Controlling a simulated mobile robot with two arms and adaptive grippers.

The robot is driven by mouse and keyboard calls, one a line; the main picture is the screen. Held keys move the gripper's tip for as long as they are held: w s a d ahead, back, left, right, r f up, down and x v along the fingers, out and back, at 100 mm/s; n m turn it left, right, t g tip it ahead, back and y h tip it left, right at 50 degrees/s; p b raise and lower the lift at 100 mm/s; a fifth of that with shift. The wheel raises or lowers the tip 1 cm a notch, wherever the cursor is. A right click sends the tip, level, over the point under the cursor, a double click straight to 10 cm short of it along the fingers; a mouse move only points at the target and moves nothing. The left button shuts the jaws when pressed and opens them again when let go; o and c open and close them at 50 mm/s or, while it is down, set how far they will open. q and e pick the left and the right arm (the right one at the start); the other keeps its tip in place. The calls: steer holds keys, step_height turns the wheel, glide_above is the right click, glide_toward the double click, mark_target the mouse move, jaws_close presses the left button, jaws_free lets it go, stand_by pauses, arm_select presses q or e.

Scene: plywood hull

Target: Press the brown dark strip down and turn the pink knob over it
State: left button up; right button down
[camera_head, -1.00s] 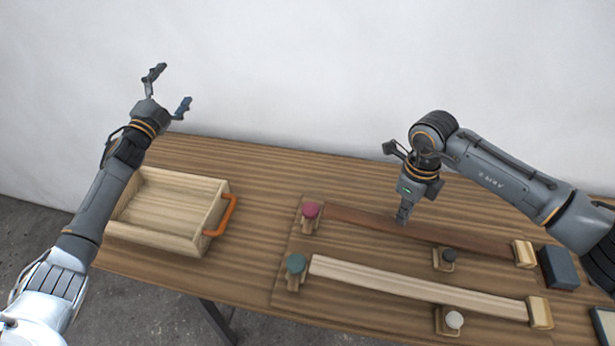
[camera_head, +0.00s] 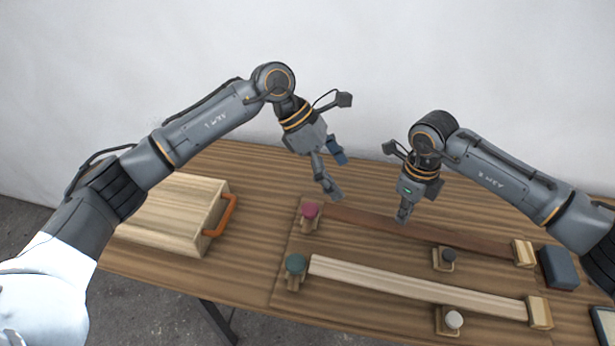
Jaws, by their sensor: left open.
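The brown dark strip (camera_head: 455,237) lies across the back of the board, its right end at a wooden block (camera_head: 523,253). The pink knob (camera_head: 311,210) stands on a small wooden post by the strip's left end. My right gripper (camera_head: 402,219) points down with its fingertips at the strip's middle, seemingly touching it; its fingers look closed together. My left gripper (camera_head: 336,176) is open and empty, above and just behind the pink knob, tilted downward to the right.
A pale strip (camera_head: 420,289) lies in front, with a green knob (camera_head: 295,264) at its left end. A black knob (camera_head: 449,256) and a white knob (camera_head: 453,320) stand along the strips. A wooden tray with an orange handle (camera_head: 227,215) is at left. A dark block (camera_head: 559,267) is at right.

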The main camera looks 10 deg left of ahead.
mark_target(307, 213)
arm_select(q)
steer(key=a+f+m+t+y, duration=0.1)
steer(key=a+f+m+y, duration=0.1)
steer(key=a+m+y, duration=0.35)
arm_select(e)
steer(key=shift+a, duration=0.1)
arm_select(q)
steer(key=shift+n+y, duration=0.85)
steer(key=shift+n, duration=0.1)
steer(key=f, duration=1.2)
steer(key=shift+s+a, duration=0.35)
steer(key=c, duration=1.2)
arm_select(e)
steer(key=shift+f, duration=0.2)
steer(key=shift+f, duration=0.55)
steer(key=shift+f, duration=0.15)
